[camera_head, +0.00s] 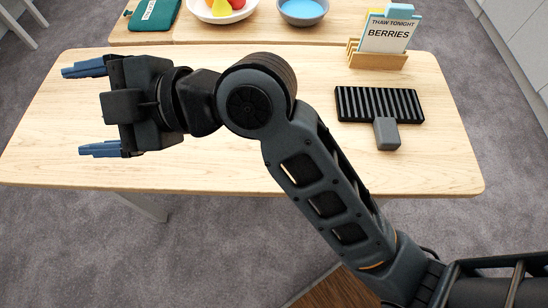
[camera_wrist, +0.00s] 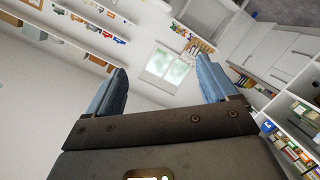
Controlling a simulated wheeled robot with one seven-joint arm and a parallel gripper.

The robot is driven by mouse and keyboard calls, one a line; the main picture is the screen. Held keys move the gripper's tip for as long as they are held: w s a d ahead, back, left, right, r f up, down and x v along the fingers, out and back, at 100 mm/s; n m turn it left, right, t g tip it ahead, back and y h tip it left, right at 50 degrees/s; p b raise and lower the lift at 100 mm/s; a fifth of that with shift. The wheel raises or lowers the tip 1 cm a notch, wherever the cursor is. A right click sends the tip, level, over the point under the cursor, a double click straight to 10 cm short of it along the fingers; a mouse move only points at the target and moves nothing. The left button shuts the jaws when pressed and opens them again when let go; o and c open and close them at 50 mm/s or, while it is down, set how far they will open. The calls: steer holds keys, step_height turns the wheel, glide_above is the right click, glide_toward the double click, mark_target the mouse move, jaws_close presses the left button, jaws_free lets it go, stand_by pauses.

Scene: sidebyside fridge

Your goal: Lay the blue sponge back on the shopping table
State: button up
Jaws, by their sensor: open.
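No blue sponge can be made out for sure in either view. My gripper (camera_head: 82,110) is open and empty, its two blue fingers spread wide over the left part of the light wooden table (camera_head: 235,172). In the wrist view my gripper (camera_wrist: 162,70) also shows open, with nothing between the fingers and the room's far wall beyond. I cannot tell which table is the shopping table. My arm hides part of the wooden table's middle.
A black ribbed rack (camera_head: 379,104) with a grey block (camera_head: 387,134) lies on the table's right. Behind it stands a card holder (camera_head: 376,58) with a "BERRIES" card (camera_head: 389,35). A second wooden surface (camera_head: 260,32) at the back bears a fruit bowl, a blue-filled bowl (camera_head: 303,11) and a green item (camera_head: 155,14).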

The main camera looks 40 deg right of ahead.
steer(key=s+d+f+m+t+h, duration=0.5)
steer(key=s+d+f+m+h, duration=0.5)
steer(key=s+d+m, duration=0.5)
steer(key=s+d+m+h, duration=0.1)
steer(key=s+d, duration=0.4)
steer(key=s, duration=0.3)
steer(key=s+d+m+h, duration=0.1)
steer(key=s+d+m, duration=0.1)
steer(key=s+d, duration=0.3)
steer(key=s, duration=0.4)
steer(key=shift+d+m, duration=0.3)
